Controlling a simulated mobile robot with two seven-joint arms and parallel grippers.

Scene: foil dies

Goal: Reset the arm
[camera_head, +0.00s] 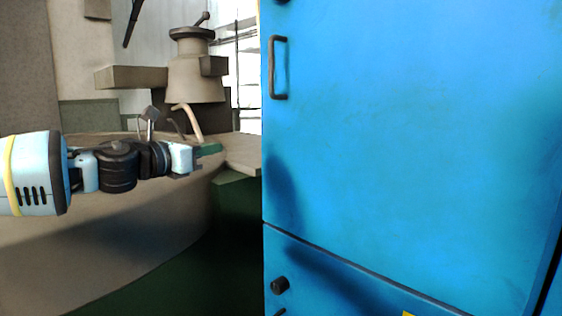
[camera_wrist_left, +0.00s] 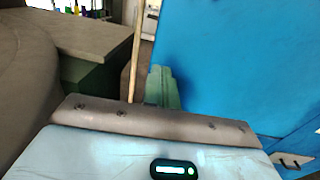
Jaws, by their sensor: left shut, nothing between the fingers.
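My left arm comes in from the left in the head view, and its gripper (camera_head: 209,149) is shut and empty. The green fingers are together, in front of the beige curved counter and a short way left of the blue cabinet. In the left wrist view the shut green fingers (camera_wrist_left: 163,88) show beyond the grey edge of my wrist, with the blue cabinet to their right. My right gripper is not in view.
A large blue cabinet (camera_head: 410,130) with a dark handle (camera_head: 272,68) fills the right side, its doors shut. A beige curved counter (camera_head: 120,240) stands behind and below my left arm. A thin wooden stick (camera_wrist_left: 135,60) stands upright in the left wrist view.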

